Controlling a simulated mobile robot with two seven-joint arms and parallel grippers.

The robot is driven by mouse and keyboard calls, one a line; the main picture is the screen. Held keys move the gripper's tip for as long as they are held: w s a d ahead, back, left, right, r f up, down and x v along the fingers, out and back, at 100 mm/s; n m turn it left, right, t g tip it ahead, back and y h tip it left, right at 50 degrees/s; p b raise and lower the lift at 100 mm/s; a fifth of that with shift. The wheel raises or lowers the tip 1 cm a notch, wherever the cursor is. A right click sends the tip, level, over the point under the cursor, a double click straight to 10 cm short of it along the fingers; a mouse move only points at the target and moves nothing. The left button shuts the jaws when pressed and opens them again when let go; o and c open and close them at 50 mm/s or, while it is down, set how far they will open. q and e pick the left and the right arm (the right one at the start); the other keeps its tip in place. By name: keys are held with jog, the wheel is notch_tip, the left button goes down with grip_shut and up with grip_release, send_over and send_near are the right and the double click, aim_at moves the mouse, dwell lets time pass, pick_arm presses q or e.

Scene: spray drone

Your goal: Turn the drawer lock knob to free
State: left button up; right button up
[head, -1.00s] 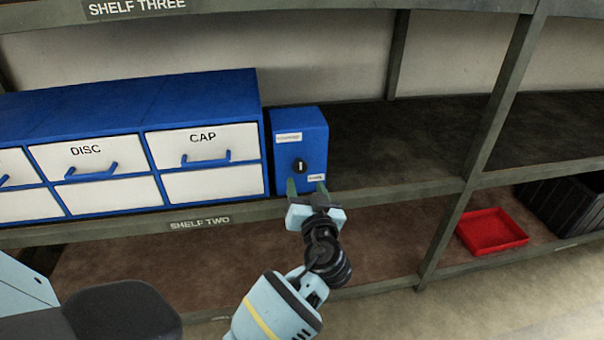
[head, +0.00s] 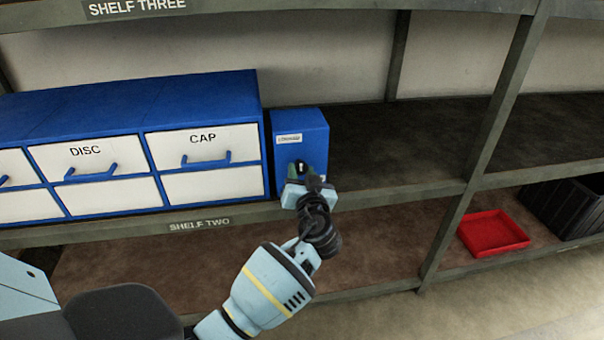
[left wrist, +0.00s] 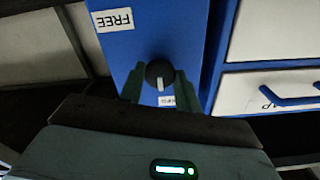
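The blue lock box (head: 313,128) stands on the shelf, right of the drawer cabinet. Its front carries a round dark knob (head: 300,167), also in the left wrist view (left wrist: 159,72), with a white pointer line. In the left wrist view the pointer points down at a partly hidden label (left wrist: 166,101), away from the FREE label (left wrist: 113,20) at upper left. My left gripper (head: 304,172) is at the box front, its green fingers apart, one on each side of the knob; contact is not clear. My right gripper is out of view.
A blue cabinet (head: 130,102) with white drawers marked DISC and CAP stands close left of the box. The shelf (head: 400,145) right of the box is empty. A red tray (head: 493,232) and a black crate (head: 570,205) sit lower right.

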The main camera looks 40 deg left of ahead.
pick_arm(q)
jog(key=c, duration=0.4)
jog(key=shift+c, duration=0.2)
